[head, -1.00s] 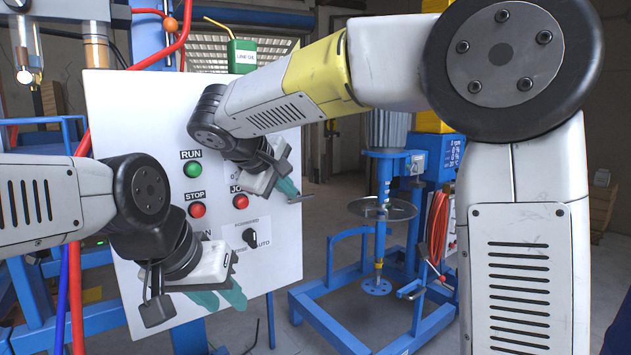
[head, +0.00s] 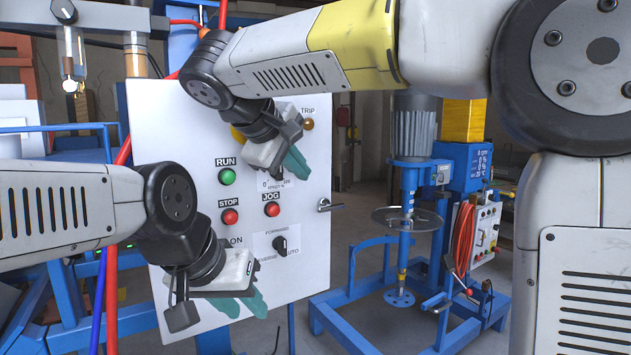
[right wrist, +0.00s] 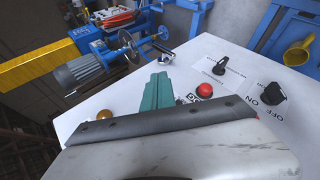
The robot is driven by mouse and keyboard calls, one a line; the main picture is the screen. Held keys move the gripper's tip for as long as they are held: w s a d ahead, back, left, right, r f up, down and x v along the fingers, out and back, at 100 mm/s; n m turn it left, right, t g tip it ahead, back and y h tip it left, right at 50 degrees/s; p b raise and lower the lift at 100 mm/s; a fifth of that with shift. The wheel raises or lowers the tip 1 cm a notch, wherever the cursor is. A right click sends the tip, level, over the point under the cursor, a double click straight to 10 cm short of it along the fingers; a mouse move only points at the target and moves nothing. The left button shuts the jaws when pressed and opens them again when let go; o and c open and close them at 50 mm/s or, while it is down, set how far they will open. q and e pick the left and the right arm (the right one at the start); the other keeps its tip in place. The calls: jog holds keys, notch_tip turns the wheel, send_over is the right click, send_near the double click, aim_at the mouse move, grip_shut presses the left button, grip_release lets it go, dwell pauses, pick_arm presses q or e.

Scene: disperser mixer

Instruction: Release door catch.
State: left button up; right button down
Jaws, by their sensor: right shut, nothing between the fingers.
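The door catch (head: 329,205) is a small metal lever at the right edge of the white control panel (head: 195,132) in the head view. A shiny metal piece at the panel's edge in the right wrist view (right wrist: 165,58) looks like the same catch. My right gripper (head: 297,164) is above and left of the catch, apart from it. Its green fingers are shut and empty, and they also show in the right wrist view (right wrist: 157,92). My left gripper (head: 245,304) is in front of the panel's lower part, its two green fingers spread apart with nothing seen between them.
The panel carries a green RUN button (head: 227,176), red STOP (head: 230,216) and JOG (head: 272,209) buttons and a black selector knob (head: 280,244). A blue mixer stand (head: 408,240) with a round disc stands behind at the right. Floor shows between it and the panel.

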jog(key=v, duration=0.2)
jog(key=shift+s+a, duration=0.15)
jog(key=shift+s, duration=0.25)
jog(key=s+d+f+m+g+y, duration=0.1)
jog(key=s+d+f+m+g, duration=0.1)
jog(key=d+f, duration=0.45)
jog(key=s+d+f+m+g+y, duration=0.1)
jog(key=s+d+f+m, duration=0.15)
jog(key=d, duration=0.65)
jog(key=s+d+f+m+y, duration=0.4)
jog(key=s+d+f+m, duration=0.2)
jog(key=s+f, duration=0.3)
notch_tip(320, 180, down, 2)
jog(key=shift+d+f+y, duration=0.1)
jog(key=shift+d+y, duration=0.2)
jog(key=shift+d, duration=0.2)
jog(key=shift+s+m, duration=0.1)
jog(key=shift+m, duration=0.15)
